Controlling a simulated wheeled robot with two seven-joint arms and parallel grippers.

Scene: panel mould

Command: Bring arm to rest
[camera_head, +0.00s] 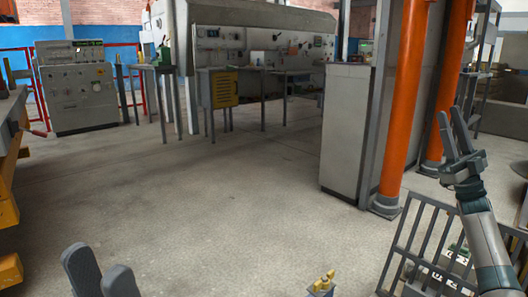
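My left gripper (96,260) shows at the bottom left edge as two grey fingers with a gap between them. It is open and nothing is seen between the fingers; the rest of that arm is out of view. My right arm (485,240) comes up from the lower right corner. Its gripper (451,113) points upward in front of the orange columns, with its two fingers apart and empty.
A grey barred rack (408,240) stands at the lower right beside my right arm. A small yellow fitting (325,281) shows at the bottom middle. Orange columns (403,100) and a grey cabinet (346,130) stand right of centre. The middle floor (220,200) is clear.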

